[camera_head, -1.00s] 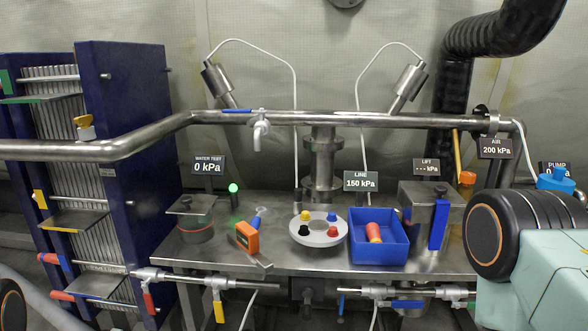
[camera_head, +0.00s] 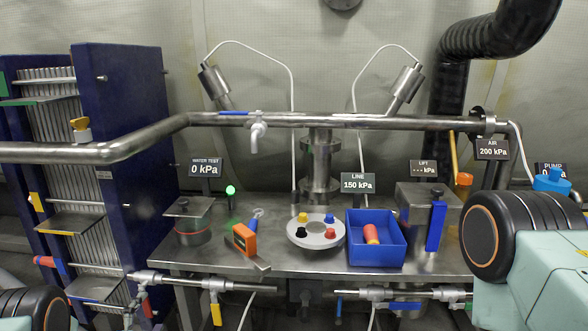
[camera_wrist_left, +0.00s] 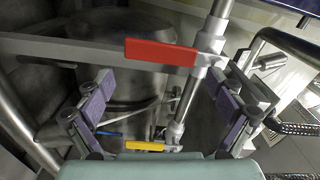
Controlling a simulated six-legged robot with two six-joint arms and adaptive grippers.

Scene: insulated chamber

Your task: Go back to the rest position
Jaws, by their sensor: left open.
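My left arm comes in at the lower left of the head view. Its gripper (camera_head: 118,302) is partly seen beside the pipe below the table. In the left wrist view its two purple-padded fingers (camera_wrist_left: 163,115) are spread apart with nothing held between them. A red valve handle (camera_wrist_left: 160,52) shows beyond the fingers, and a yellow handle (camera_wrist_left: 145,146) shows low between them. I cannot tell whether a finger touches the pipework. My right arm is at the right edge of the head view, but its gripper is out of view.
The steel table (camera_head: 330,265) holds a blue tray (camera_head: 375,255), a round white plate (camera_head: 316,240) with coloured knobs and an orange tool (camera_head: 243,238). A large pipe (camera_head: 330,121) crosses above it. A blue rack (camera_head: 125,150) stands at the left. Valve pipes (camera_head: 240,284) run below the table's front edge.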

